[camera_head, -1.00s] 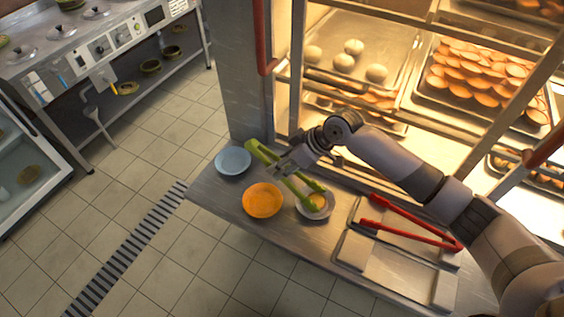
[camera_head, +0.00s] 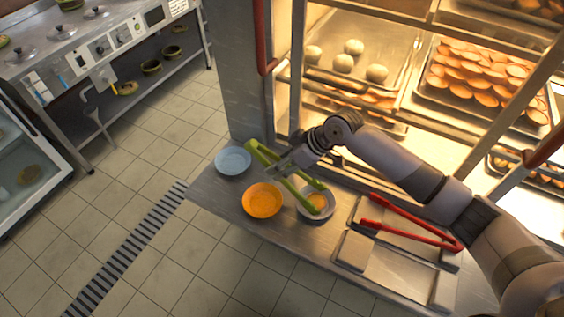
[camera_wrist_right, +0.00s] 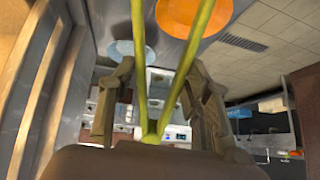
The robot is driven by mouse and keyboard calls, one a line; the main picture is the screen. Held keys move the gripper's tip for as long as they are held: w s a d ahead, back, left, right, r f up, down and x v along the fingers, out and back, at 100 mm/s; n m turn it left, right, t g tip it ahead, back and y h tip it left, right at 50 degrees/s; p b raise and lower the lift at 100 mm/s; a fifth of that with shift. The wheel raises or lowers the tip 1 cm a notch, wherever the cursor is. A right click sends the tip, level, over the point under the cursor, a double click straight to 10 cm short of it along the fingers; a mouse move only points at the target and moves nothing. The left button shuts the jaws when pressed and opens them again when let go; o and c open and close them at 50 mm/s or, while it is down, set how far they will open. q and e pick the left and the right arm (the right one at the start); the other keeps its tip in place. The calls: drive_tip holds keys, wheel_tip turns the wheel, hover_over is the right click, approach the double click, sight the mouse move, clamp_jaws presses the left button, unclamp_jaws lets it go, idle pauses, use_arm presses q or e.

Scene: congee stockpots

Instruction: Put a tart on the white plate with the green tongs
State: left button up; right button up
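The white plate (camera_head: 330,211) stands on the steel counter with one golden tart (camera_head: 317,201) on it. My right gripper (camera_head: 287,165) holds the green tongs (camera_head: 299,200) around their arms, the joined end pointing to the upper left. The tongs are spread, their tips on either side of the tart over the plate and apart from it as far as I can see. In the right wrist view the gripper's fingers (camera_wrist_right: 160,88) stand apart, one on each side of the tongs (camera_wrist_right: 139,50). The plate and tart are not visible there. My left gripper is out of view.
An orange plate (camera_head: 262,201) and a light blue plate (camera_head: 233,161) stand left of the white plate. Red tongs (camera_head: 412,235) lie across trays at the right of the counter. A lit rack behind holds a tray of tarts (camera_head: 475,75) and pale buns (camera_head: 343,62).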

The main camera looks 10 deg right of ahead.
wheel_tip(320, 180, up, 10)
drive_tip(key=p, duration=1)
drive_tip(key=c, duration=0.9)
idle(1.6)
